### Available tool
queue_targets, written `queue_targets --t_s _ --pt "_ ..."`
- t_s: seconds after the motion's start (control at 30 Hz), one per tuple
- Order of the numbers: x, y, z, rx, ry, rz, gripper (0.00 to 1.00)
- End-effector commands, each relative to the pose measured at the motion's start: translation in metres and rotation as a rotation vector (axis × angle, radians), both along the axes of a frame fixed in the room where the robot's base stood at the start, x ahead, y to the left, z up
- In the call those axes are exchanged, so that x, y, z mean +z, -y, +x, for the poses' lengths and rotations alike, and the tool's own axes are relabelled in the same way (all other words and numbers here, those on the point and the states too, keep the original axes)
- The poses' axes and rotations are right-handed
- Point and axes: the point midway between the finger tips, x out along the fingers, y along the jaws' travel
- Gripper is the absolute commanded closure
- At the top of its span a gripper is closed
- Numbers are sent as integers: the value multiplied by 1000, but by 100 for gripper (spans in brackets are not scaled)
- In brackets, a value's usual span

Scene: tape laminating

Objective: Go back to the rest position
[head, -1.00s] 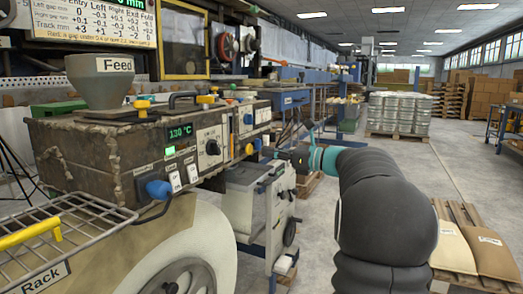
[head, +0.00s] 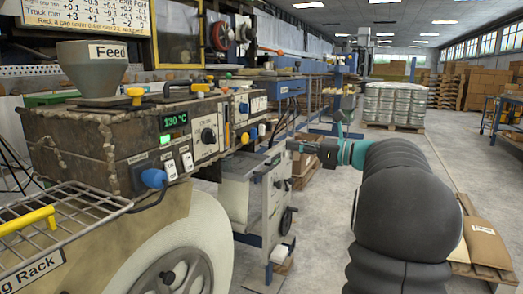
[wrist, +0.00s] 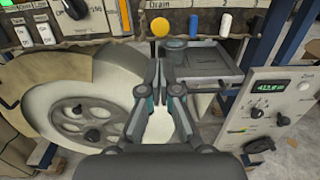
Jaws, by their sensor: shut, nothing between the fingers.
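My gripper (head: 292,146) is in the middle of the head view, at the end of my dark arm. It points left toward the front of the machine and is empty. In the wrist view its two fingers (wrist: 162,68) are together with nothing between them. The machine (head: 100,150) is a worn brown box with a control panel reading 130 °C. Its feed hopper (head: 92,70) stands on top. My gripper appears apart from the panel.
A wire rack (head: 50,220) with a yellow handle lies at the lower left. The aisle floor is open.

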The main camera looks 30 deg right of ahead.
Motion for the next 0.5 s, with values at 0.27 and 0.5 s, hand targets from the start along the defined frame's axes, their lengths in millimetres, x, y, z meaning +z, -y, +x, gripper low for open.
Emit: queue_targets --t_s 0.27,0.5 --pt "0 1 1 -5 30 -40 100" --pt "-69 10 2 -26 25 -390 100"
